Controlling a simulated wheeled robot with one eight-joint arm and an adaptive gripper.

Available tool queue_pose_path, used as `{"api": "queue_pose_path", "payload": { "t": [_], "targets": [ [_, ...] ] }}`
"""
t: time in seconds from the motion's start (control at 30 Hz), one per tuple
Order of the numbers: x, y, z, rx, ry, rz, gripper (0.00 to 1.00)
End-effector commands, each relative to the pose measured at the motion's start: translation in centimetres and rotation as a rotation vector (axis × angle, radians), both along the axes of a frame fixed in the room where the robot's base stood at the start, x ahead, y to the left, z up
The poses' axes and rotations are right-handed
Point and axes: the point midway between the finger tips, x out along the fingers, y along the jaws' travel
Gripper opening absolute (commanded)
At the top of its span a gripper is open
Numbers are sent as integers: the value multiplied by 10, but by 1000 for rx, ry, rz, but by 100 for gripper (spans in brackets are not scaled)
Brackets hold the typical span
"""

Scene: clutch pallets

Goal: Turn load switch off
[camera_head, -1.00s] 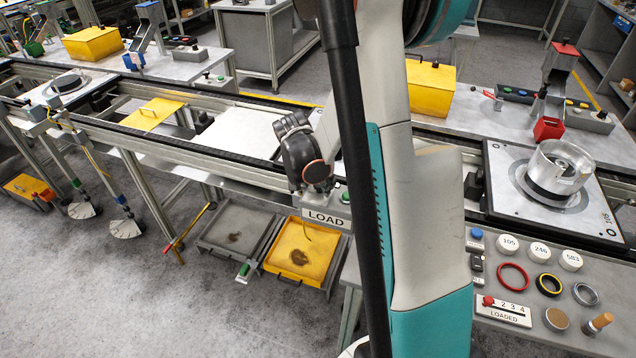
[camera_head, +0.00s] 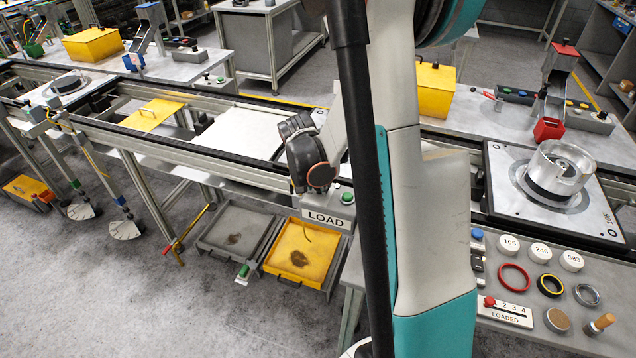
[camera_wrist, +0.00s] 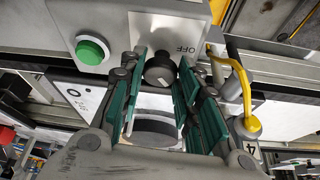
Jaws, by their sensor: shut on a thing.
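The load switch is a dark round knob (camera_wrist: 159,70) on a grey control box (camera_wrist: 125,22), with an OFF label beside it in the wrist view. My gripper (camera_wrist: 160,66) has its teal fingers on both sides of the knob and is shut on it. A pale mark shows on the knob, but I cannot tell its exact direction. In the head view the box carries a LOAD plate (camera_head: 326,218). My gripper's dark body (camera_head: 310,160) stands just above that box and hides the knob there.
A green button (camera_wrist: 91,50) sits beside the knob, close to one finger. A yellow bent handle (camera_wrist: 235,75) is on the other side. Yellow (camera_head: 301,252) and grey (camera_head: 236,228) trays lie below the conveyor. A pallet with a metal cylinder (camera_head: 560,170) stands right.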

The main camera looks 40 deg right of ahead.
Motion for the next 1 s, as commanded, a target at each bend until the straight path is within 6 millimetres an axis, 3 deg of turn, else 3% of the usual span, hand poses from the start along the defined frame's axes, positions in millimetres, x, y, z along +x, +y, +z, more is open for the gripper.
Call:
{"api": "queue_pose_path", "payload": {
  "t": [0.7,1.0],
  "targets": [
    [-4,-4,-1,0,-2,636,7],
    [-5,-6,0,0,-1,831,7]
  ]
}}
